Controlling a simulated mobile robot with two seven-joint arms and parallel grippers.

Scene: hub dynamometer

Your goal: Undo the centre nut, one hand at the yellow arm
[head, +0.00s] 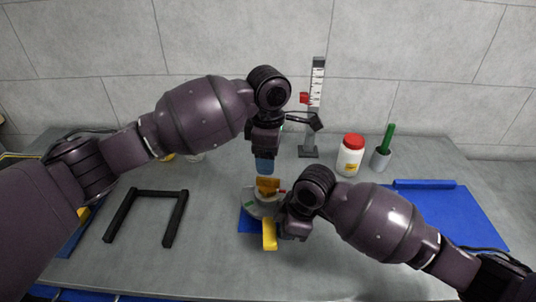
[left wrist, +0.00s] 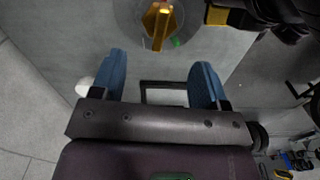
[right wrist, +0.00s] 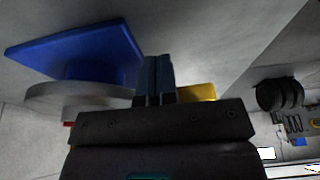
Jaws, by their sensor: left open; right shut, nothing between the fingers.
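The orange-yellow centre nut (head: 268,184) stands on top of the round grey hub (head: 255,207); in the left wrist view the nut (left wrist: 160,22) shows beyond the fingertips. The yellow arm (head: 269,236) sticks out from the hub toward the front. My left gripper (head: 265,167) points down just above and behind the nut, with open fingers (left wrist: 160,62) and nothing between them. My right gripper (head: 284,228) is beside the yellow arm, on its right. Its fingers (right wrist: 158,62) are shut and empty, with the yellow arm (right wrist: 198,93) close by; I cannot tell whether they touch it.
The hub sits on a blue base (head: 246,222). A black U-shaped frame (head: 146,193) lies at the left. Behind stand a scale post (head: 316,85), a white jar with red lid (head: 350,158) and a cup with a green handle (head: 381,160). A blue mat (head: 450,213) lies right.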

